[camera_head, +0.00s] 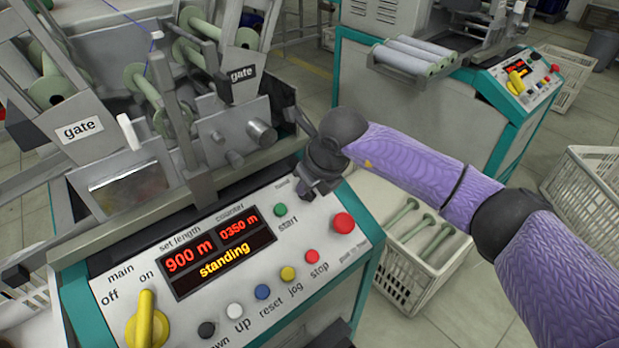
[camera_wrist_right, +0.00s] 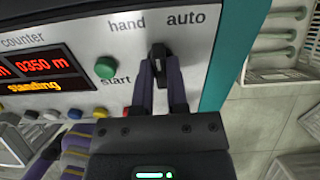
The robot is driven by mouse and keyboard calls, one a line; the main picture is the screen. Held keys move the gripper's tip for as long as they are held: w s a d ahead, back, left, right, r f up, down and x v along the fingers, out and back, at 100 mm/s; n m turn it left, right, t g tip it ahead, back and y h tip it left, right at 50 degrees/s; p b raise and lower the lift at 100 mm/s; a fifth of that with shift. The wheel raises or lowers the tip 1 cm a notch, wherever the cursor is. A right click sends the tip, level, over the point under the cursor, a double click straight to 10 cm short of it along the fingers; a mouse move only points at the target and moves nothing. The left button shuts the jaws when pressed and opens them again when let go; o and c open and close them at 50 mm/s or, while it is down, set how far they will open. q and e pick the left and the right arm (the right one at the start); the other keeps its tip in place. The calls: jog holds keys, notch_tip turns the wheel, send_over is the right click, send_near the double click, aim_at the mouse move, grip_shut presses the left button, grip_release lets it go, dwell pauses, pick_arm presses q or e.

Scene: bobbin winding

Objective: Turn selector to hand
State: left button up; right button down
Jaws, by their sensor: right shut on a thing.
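The selector is a small black knob (camera_wrist_right: 158,56) on the light control panel (camera_wrist_right: 95,35), below the printed words hand, on its left, and auto, on its right. Its pointer looks roughly midway between the two words; I cannot tell its exact angle. My right gripper (camera_wrist_right: 160,88) is shut on the knob, one finger on each side. My left gripper is not in view.
The display (camera_head: 218,254) reads standing, 900 m and 0350 m. The yellow main switch (camera_head: 147,322) is at lower left. A white crate (camera_head: 400,280) with bobbins stands beside the machine.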

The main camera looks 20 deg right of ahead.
jog(key=n, duration=0.3)
jog(key=shift+p, duration=0.4)
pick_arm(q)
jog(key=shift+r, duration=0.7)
pick_arm(e)
jog(key=shift+s+n, duration=0.1)
jog(key=shift+n, duration=1.1)
jog(key=shift+a+f, duration=0.1)
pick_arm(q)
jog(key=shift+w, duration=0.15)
pick_arm(e)
jog(key=c, duration=0.6)
grip_release()
jog(key=shift+c, duration=0.2)
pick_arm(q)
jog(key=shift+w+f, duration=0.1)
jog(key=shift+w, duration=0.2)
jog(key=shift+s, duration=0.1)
